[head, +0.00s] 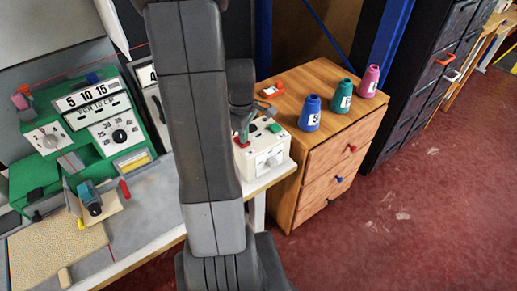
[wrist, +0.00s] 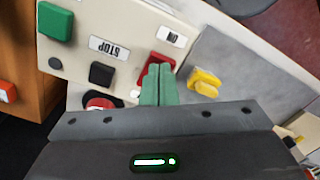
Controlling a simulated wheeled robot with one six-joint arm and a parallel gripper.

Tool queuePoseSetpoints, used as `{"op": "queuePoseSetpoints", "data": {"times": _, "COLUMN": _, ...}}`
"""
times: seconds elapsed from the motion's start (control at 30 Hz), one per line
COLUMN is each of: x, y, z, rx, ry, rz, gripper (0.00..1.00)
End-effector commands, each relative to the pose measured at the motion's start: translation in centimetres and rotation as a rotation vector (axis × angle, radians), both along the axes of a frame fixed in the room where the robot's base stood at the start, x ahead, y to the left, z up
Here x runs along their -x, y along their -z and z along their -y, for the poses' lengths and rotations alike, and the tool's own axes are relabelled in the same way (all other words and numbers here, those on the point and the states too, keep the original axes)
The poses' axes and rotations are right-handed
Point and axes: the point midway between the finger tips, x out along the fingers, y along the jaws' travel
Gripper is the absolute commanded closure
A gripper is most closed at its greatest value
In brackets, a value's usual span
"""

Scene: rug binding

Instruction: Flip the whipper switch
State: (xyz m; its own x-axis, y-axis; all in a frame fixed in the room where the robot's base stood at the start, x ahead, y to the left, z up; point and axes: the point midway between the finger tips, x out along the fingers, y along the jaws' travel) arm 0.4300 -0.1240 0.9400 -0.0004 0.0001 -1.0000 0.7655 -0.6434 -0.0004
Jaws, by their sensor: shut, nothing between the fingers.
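No label naming the whipper is readable. My gripper (wrist: 158,70) is shut and empty, its green fingertips over the red switch and partly hiding it. I cannot tell whether they touch. The switch's position is unclear.
A red round button (wrist: 100,102) sits close to my fingers. A yellow piece (wrist: 205,82) lies on the grey surface beside the box. A green machine (head: 85,130) stands left on the bench. A wooden drawer cabinet (head: 335,160) with several thread cones stands right. Red floor is open at right.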

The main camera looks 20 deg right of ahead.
Motion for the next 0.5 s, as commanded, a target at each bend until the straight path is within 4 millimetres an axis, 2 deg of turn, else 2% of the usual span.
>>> {"op": "queuePoseSetpoints", "data": {"times": 0.5, "x": 0.0, "y": 0.86, "z": 0.0, "rx": 0.0, "ry": 0.0, "rz": 0.0, "gripper": 1.0}}
